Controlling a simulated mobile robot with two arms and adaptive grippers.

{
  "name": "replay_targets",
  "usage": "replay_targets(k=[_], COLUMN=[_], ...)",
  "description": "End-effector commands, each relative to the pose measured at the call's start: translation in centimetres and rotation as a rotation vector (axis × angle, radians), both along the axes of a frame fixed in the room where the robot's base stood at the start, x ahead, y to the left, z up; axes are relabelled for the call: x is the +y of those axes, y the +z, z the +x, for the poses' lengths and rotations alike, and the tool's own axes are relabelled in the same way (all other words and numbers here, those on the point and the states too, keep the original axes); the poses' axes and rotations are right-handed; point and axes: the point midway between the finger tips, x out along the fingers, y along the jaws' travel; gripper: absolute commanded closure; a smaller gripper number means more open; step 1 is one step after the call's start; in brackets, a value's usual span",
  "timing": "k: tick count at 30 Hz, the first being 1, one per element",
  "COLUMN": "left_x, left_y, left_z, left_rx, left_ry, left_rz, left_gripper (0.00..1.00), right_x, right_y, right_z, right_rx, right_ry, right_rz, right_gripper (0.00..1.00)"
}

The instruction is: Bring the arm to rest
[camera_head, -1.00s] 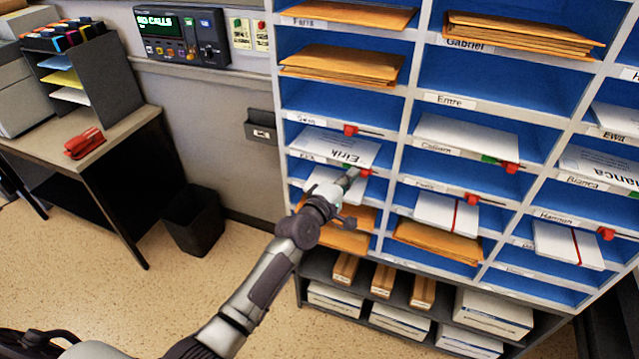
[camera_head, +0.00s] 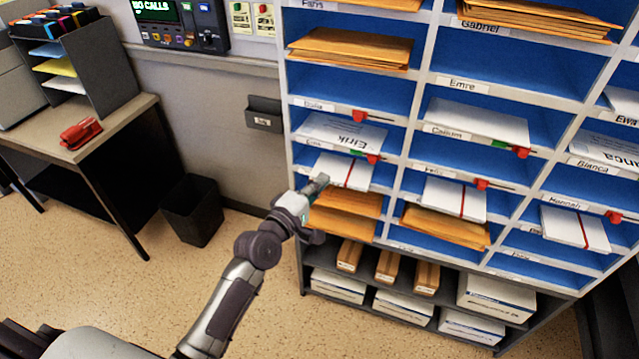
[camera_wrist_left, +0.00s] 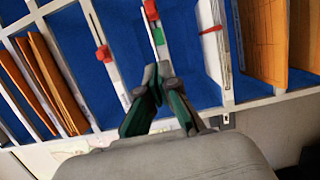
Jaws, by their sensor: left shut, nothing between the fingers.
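My left arm reaches in from the bottom of the head view. Its gripper (camera_head: 318,184) is shut and empty, in front of the lower left part of the pigeonhole shelf (camera_head: 398,150). In the head view its tip overlaps the left edge of a white bundle with a red band (camera_head: 345,171). I cannot tell whether it touches. In the left wrist view the closed fingers (camera_wrist_left: 158,75) point at the shelf fronts, with a green tab (camera_wrist_left: 158,36) just beyond them. My right gripper is not in view.
Brown envelopes (camera_head: 345,203) lie in compartments close to the gripper. Red flags (camera_head: 374,158) stick out from several shelf edges. A black bin (camera_head: 192,210) and a desk with a red stapler (camera_head: 80,133) stand at left. The floor between is clear.

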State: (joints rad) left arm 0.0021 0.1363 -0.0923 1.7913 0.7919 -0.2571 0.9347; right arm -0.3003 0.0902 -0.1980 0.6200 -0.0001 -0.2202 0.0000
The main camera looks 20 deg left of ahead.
Motion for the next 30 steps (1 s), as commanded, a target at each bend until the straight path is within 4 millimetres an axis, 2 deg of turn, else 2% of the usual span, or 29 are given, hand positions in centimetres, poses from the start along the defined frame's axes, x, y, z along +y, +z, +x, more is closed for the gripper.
replay_targets(k=[14,17,20,22,26,27,29,30], left_x=[0.0,0.1,0.2,0.4,0.9,1.1,1.4,1.5], left_y=[0.0,-0.9,-4.3,-8.3,-17.7,-20.6,-24.7,-27.4], left_z=[-0.1,-0.1,-0.4,-1.0,-3.6,-4.8,-6.9,-8.5], left_rx=[0.001,0.013,0.063,0.121,0.258,0.300,0.361,0.401], left_ry=[0.000,0.002,0.008,0.010,-0.016,-0.032,-0.063,-0.089], left_rz=[0.000,0.015,0.085,0.171,0.386,0.454,0.556,0.622], left_gripper=[1.00,1.00,1.00,1.00,1.00,1.00,1.00,1.00], right_x=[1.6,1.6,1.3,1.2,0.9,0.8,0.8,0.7], right_y=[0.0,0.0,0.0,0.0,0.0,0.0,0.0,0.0], right_z=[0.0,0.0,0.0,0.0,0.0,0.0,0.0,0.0], right_rx=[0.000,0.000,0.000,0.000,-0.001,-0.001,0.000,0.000], right_ry=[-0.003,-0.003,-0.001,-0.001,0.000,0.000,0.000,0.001], right_rz=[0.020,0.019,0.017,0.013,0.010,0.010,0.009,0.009], right_gripper=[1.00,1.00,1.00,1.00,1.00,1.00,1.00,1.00])
